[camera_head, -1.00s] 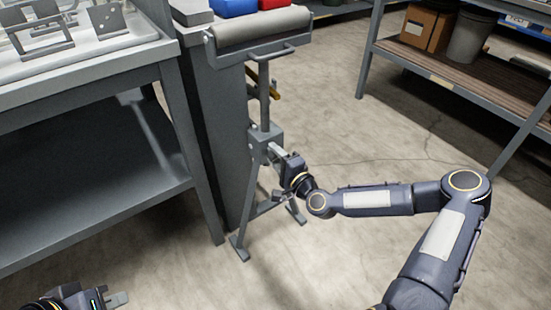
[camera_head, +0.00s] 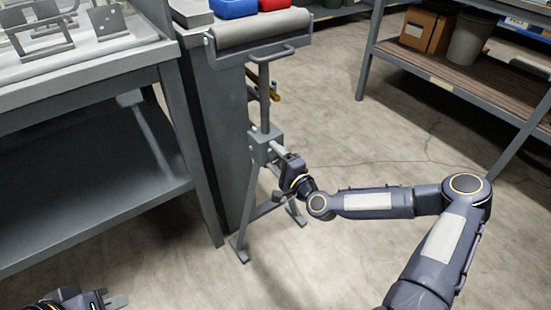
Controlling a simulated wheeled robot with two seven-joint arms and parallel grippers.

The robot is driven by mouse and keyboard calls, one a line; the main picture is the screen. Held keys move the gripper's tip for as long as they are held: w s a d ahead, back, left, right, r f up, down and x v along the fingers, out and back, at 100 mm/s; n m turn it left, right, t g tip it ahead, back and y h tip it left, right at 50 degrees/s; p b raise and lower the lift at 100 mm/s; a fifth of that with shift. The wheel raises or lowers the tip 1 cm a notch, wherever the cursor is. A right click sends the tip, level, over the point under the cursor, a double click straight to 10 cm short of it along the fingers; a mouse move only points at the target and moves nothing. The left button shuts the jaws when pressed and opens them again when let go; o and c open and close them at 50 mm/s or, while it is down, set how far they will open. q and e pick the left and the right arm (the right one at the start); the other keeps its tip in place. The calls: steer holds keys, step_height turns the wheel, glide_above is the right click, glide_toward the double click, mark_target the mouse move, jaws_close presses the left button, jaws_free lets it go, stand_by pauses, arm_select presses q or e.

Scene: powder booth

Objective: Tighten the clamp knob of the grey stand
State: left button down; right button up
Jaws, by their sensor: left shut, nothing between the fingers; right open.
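The grey stand (camera_head: 264,100) stands upright on the floor on splayed legs, with a roller (camera_head: 262,27) across its top. Its clamp block (camera_head: 263,148) sits partway up the post. My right gripper (camera_head: 280,152) is at the right side of this block, with its fingers toward the clamp. It is open. The clamp knob is small and largely hidden by the gripper, so I cannot tell whether the fingers touch it. My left gripper (camera_head: 117,301) is shut and empty at the bottom left edge, far from the stand.
A grey workbench (camera_head: 95,68) with metal brackets is at the left. A grey cabinet (camera_head: 212,120) stands right behind the stand, with red and blue items on top. A shelf rack (camera_head: 450,82) holds a box and a bin. The floor right of the stand is clear.

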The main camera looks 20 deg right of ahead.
steer(key=p+v, duration=0.1)
steer(key=v, duration=0.7)
stand_by(0.5)
